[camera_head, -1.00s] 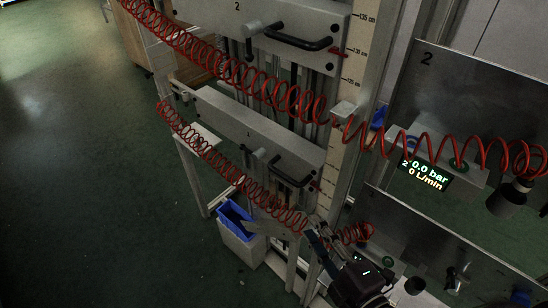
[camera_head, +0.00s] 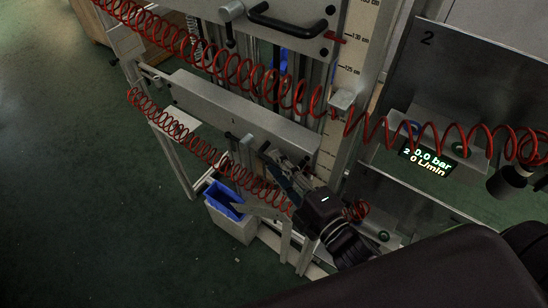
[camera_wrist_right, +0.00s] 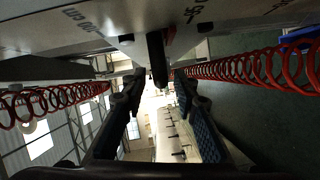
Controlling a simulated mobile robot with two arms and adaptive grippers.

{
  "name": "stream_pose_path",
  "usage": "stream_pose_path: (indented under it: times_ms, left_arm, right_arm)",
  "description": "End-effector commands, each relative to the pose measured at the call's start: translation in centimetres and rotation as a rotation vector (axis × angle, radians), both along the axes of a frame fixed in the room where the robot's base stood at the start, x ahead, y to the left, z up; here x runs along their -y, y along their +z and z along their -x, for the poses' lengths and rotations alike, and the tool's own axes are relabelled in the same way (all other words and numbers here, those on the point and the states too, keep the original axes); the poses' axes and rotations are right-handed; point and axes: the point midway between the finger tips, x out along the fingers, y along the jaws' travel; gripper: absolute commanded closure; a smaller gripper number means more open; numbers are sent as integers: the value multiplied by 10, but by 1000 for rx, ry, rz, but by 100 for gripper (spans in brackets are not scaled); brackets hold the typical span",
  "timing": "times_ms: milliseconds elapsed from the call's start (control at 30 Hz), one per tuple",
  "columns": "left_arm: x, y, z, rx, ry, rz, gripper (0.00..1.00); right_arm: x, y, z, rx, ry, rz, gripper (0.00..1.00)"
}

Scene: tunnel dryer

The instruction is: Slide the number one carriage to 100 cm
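The number one carriage (camera_head: 235,112) is the lower grey bar on the upright frame, with a small "1" on its face. Its black handle (camera_head: 262,147) is partly hidden behind my right gripper (camera_head: 284,172). In the right wrist view, my right gripper (camera_wrist_right: 158,92) is open, its two fingers spread either side of a dark rod end (camera_wrist_right: 157,57). I cannot tell whether they touch it. The cm scale (camera_head: 333,148) stands right of the carriage. Upside-down "100 cm" lettering (camera_wrist_right: 85,22) shows in the wrist view. My left gripper is not in view.
The number two carriage (camera_head: 305,10) is above, with a black handle (camera_head: 285,24). Red coiled hoses (camera_head: 215,158) cross in front of the frame. A white bin with a blue liner (camera_head: 230,224) stands below. A 0.0 bar display (camera_head: 428,161) is at right. Floor at left is clear.

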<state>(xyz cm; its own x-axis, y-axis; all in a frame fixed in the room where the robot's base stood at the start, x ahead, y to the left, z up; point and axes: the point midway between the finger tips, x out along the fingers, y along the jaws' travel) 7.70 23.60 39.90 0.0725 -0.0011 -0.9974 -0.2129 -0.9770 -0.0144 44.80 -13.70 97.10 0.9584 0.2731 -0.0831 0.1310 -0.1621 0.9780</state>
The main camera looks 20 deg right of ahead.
Motion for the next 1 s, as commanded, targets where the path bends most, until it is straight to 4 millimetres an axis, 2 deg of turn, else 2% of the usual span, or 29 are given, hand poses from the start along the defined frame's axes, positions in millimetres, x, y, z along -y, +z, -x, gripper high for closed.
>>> stream_pose_path:
  times_ms: [100,200,533,800,1000]
  left_arm:
    - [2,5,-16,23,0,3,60]
    - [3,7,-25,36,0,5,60]
    - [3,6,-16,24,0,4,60]
    - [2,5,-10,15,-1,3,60]
    - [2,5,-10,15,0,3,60]
  right_arm:
    - [-4,1,-11,2,1,-2,73]
    - [-5,-1,-15,0,1,-1,73]
    - [-5,-2,-17,-1,0,-1,73]
    - [-5,-2,-17,-1,1,-1,100]
    - [-5,-2,-17,-1,0,-1,100]
